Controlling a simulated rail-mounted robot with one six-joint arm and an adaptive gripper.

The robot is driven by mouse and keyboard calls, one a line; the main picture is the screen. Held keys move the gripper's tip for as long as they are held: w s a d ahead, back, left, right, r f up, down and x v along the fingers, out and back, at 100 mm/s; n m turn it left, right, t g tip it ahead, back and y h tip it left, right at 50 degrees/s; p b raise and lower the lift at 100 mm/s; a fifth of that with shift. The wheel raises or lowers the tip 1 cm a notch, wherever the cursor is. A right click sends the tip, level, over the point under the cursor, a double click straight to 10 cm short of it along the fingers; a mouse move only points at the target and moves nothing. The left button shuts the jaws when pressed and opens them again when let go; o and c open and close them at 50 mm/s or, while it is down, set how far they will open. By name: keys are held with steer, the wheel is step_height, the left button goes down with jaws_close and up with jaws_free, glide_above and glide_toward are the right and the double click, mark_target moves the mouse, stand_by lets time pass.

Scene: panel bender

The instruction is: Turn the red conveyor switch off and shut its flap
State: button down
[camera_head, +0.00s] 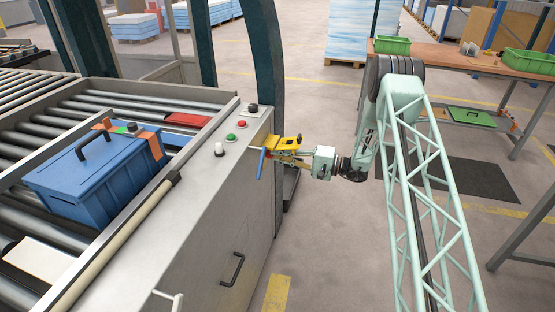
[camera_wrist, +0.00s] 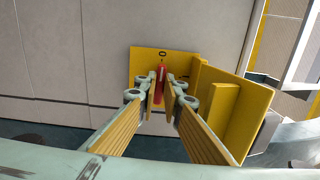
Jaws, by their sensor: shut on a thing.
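The red conveyor switch (camera_wrist: 161,82) is a small red handle on a yellow backplate (camera_wrist: 139,64) in the wrist view. It points along the picture's vertical. Its yellow flap (camera_wrist: 238,112) stands open to the right of the plate. My gripper (camera_wrist: 161,90) has its two fingers on either side of the red handle and is shut on it; the fingers hide part of it. In the head view, my gripper (camera_head: 287,157) is at the yellow switch box (camera_head: 284,141) on the side of the grey machine. The red handle cannot be made out there.
A blue bar (camera_head: 262,163) sticks out by the yellow box. The machine's top (camera_head: 228,150) carries several buttons. A blue toolbox (camera_head: 95,175) and a red item (camera_head: 187,119) lie on the rollers. A workbench (camera_head: 460,57) stands right.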

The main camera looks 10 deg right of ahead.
steer(key=shift+n, duration=0.3)
steer(key=c, duration=2.7)
jaws_free()
steer(key=shift+c, duration=0.2)
steer(key=shift+w+r, duration=0.1)
steer(key=shift+r, duration=0.1)
steer(key=shift+m+p, duration=0.4)
steer(key=shift+m, duration=0.1)
